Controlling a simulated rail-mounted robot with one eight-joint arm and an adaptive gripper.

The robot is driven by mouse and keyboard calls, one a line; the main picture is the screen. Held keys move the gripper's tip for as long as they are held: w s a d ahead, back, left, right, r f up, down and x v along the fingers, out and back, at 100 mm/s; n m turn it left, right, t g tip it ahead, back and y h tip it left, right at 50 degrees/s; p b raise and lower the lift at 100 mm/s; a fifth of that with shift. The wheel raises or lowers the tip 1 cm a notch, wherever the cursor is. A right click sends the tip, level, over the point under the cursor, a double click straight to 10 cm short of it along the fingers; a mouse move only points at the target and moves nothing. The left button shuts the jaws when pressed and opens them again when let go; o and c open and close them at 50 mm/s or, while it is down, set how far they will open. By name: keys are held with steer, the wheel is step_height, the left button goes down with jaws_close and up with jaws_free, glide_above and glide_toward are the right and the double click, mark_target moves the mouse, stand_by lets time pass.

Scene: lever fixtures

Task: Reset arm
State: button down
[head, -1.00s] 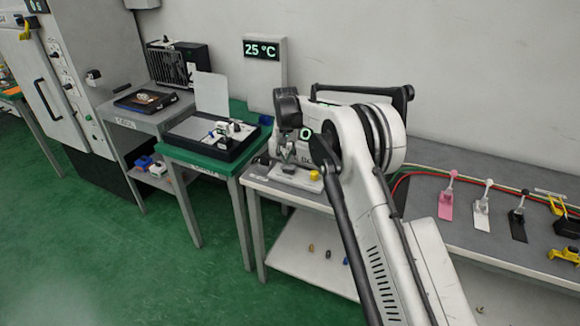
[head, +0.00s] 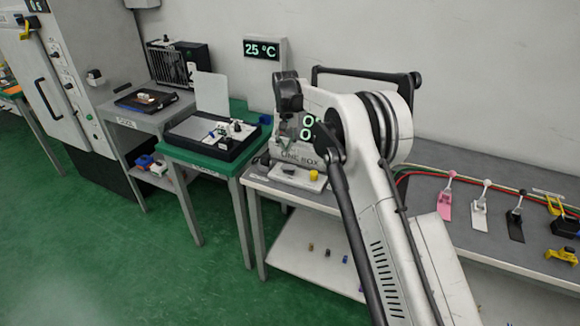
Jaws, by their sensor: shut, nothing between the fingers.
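My arm (head: 400,230) rises from the bottom of the head view and bends over the grey bench. My gripper (head: 286,142) points down at the arm's far end, in front of a white box device marked ONE BOX (head: 298,158). Its fingers are small and partly blurred against the device; they look shut and hold nothing visible. The lever fixtures stand in a row on the bench at right: a pink one (head: 446,204), a white one (head: 480,212) and a black one (head: 515,225). My gripper is well to their left, apart from them.
A yellow piece (head: 314,175) sits on the device's base below my gripper. A green table (head: 193,161) with a black tray stands to the left. Yellow fixtures (head: 562,255) are at far right. Red and green cables (head: 415,172) run along the bench behind the levers.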

steer(key=s+d+r+t, duration=0.1)
steer(key=s+d+r, duration=0.25)
steer(key=r, duration=0.35)
steer(key=s+d+r+t, duration=0.1)
steer(key=s+d+r, duration=0.25)
steer(key=r, duration=0.45)
steer(key=s+d+r+t, duration=0.1)
steer(key=s+d+r, duration=0.45)
steer(key=s, duration=0.45)
steer(key=s+d+r+t, duration=0.1)
steer(key=s+d+r, duration=0.45)
steer(key=s, duration=0.45)
steer(key=s+d+f+t, duration=0.1)
steer(key=s+d+f, duration=0.2)
steer(key=s, duration=0.9)
steer(key=s+d+f+m+t, duration=0.1)
steer(key=s+d+f, duration=0.3)
steer(key=s, duration=0.8)
step_height(320, 180, down, 2)
steer(key=shift+s+d+t+b, duration=0.2)
steer(key=shift+s+t+b, duration=0.15)
steer(key=shift+t, duration=0.25)
